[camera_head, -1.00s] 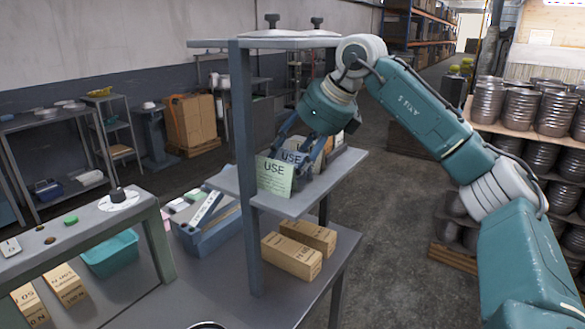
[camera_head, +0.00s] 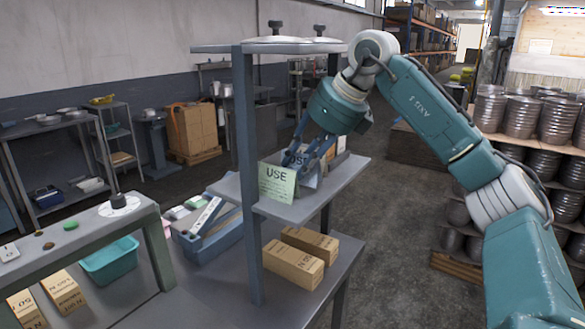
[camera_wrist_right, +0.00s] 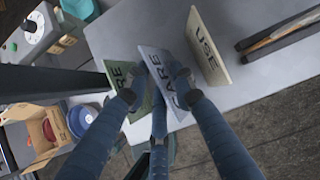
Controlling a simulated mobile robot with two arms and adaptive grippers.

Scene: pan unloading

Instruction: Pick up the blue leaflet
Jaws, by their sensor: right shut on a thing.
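The blue leaflet (camera_wrist_right: 163,78) is a pale blue card with dark lettering. It stands between the green leaflet (camera_wrist_right: 127,85) and a beige leaflet (camera_wrist_right: 206,47) in the wrist view. My right gripper (camera_wrist_right: 158,78) is shut on the blue leaflet, its dark blue fingers on both sides of it. In the head view, my right gripper (camera_head: 304,158) reaches down to the raised shelf. The green leaflet (camera_head: 277,184), marked USE, stands in front and partly hides the blue leaflet (camera_head: 298,161). Whether the blue leaflet touches the shelf cannot be told. My left gripper is out of view.
The grey shelf (camera_head: 325,190) has a post (camera_head: 247,190) close left of the leaflets and a top plate (camera_head: 268,47) above. Cardboard boxes (camera_head: 293,264) lie below it. A dark-edged object (camera_wrist_right: 282,33) lies near the beige leaflet.

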